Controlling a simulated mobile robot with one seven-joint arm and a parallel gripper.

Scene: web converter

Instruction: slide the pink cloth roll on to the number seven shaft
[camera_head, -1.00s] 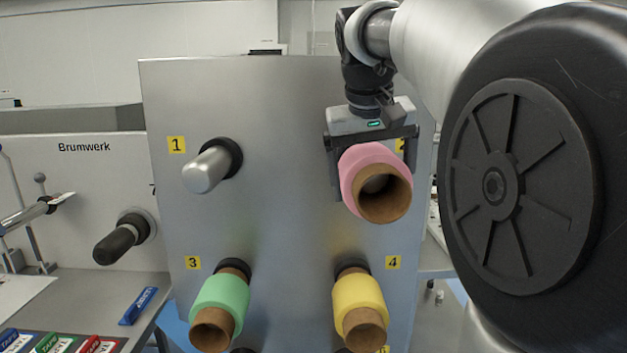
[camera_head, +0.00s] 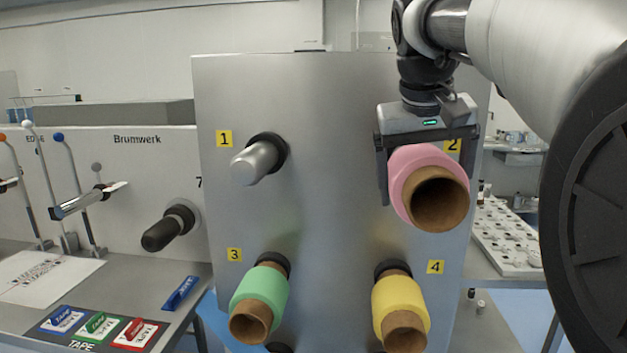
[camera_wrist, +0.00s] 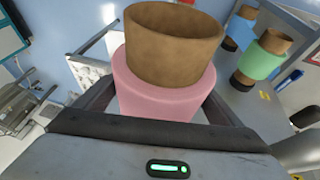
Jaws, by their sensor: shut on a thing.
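The pink cloth roll (camera_head: 401,171) on its brown core is between the fingers of my gripper (camera_head: 428,170), at the number 2 label on the metal panel. My gripper is shut on it, and the core's open end faces the head camera. The roll also shows in the wrist view (camera_wrist: 165,92). Whether a shaft is inside the roll is hidden. The number seven shaft (camera_head: 168,227) is a dark, bare rod on the Brumwerk machine at the left, beside a partly hidden "7". It is well apart from my gripper.
The metal panel (camera_head: 325,150) has a bare shaft (camera_head: 258,162) at 1, a green roll (camera_head: 260,298) at 3 and a yellow roll (camera_head: 401,306) at 4. Tape boxes (camera_head: 98,326) and a blue item (camera_head: 180,293) lie on the left table. Space before the panel's middle is clear.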

